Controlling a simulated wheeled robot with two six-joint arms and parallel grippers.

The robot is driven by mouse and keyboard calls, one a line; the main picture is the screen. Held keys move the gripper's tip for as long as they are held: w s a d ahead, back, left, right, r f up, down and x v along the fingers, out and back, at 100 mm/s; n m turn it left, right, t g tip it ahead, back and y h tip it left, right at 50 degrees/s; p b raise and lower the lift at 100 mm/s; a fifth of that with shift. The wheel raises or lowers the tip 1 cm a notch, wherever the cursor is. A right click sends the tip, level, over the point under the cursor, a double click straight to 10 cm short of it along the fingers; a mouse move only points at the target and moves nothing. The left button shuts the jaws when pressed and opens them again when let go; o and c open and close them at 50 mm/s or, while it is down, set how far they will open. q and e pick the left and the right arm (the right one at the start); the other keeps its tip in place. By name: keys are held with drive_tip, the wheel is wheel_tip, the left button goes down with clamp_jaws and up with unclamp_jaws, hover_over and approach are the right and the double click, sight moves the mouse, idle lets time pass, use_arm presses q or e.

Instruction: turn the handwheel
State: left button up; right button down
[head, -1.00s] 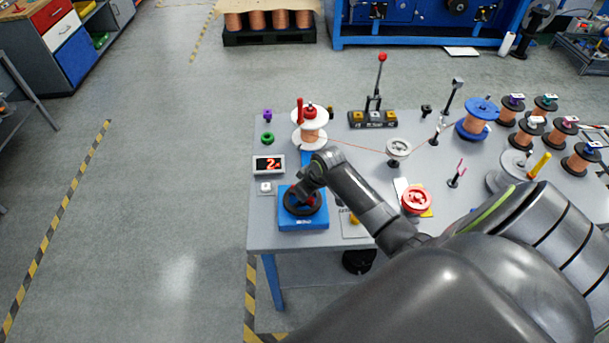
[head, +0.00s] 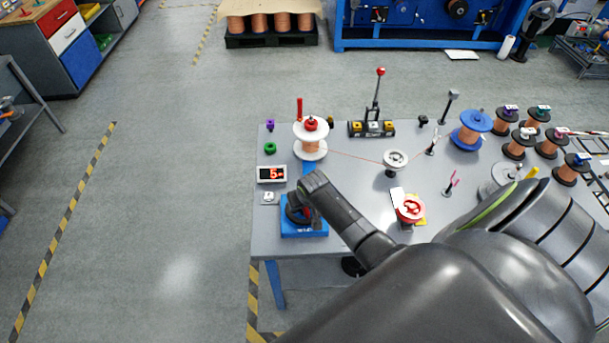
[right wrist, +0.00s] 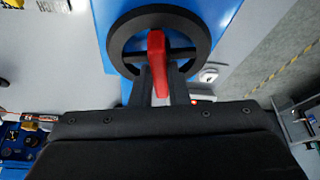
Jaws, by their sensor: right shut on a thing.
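The handwheel is a black ring (right wrist: 201,42) with a red handle (right wrist: 157,50) on a blue base (right wrist: 222,12). In the head view the wheel (head: 292,214) is partly hidden by my right arm, and its blue base (head: 305,232) is at the table's near left corner. My right gripper (right wrist: 160,76) is shut on the red handle, with one dark finger on each side of it. In the head view its fingertips are hidden behind the wrist. My left gripper is not in view.
A display (head: 271,174) reads 5 beside the base. A thin copper wire runs from the white-flanged spool (head: 310,158) to a pulley (head: 395,160). A red wheel (head: 410,209), a blue spool (head: 472,130) and several copper spools stand to the right.

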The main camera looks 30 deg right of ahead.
idle(0.3)
drive_tip(key=c, duration=1.4)
unclamp_jaws()
drive_tip(key=v, duration=1.7)
drive_tip(key=shift+s+r+b, duration=0.15)
drive_tip(key=shift+r+b, duration=0.05)
drive_tip(key=shift+b, duration=0.2)
drive_tip(key=shift+o, duration=0.2)
drive_tip(key=shift+a, duration=0.1)
